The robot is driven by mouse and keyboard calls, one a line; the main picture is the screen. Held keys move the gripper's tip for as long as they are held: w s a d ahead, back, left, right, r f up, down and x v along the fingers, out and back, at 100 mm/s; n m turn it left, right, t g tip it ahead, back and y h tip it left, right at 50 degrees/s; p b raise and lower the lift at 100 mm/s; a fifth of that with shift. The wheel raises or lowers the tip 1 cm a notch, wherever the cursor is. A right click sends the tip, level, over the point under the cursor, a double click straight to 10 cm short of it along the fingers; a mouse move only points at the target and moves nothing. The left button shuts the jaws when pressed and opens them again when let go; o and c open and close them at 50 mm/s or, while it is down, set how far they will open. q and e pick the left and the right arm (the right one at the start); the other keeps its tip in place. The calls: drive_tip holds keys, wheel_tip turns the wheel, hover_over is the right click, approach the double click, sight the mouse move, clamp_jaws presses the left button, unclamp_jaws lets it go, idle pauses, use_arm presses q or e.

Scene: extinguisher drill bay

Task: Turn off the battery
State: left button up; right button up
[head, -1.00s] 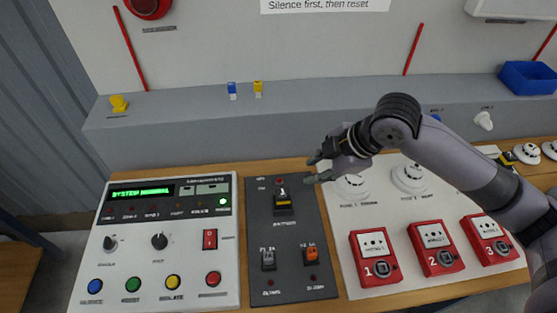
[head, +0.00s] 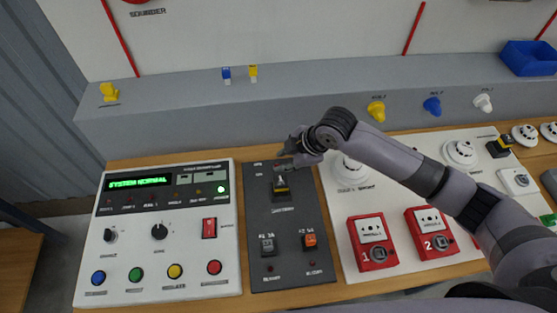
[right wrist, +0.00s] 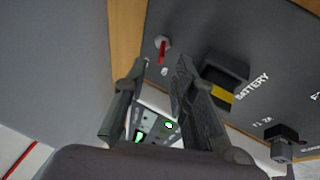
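The battery switch (head: 281,188) is a black block with a yellow stripe and a light lever, on the dark panel (head: 263,222). In the right wrist view its black and yellow body (right wrist: 226,76) lies just right of the fingers, beside the word BATTERY. My right gripper (head: 286,158) hovers at the panel's upper part, just above the switch in the picture. In the right wrist view my right gripper (right wrist: 160,68) is open, fingers apart, with nothing held. My left gripper is out of view.
A white control panel (head: 95,260) with a green SYSTEM NORMAL display stands left. A grey switch (head: 267,245) and an orange switch (head: 310,241) sit below the battery switch. Red call points (head: 371,241) are at right. A grey ledge (head: 180,120) runs behind.

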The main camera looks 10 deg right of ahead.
sight(277, 165)
drive_tip(key=shift+x, duration=2.05)
clamp_jaws()
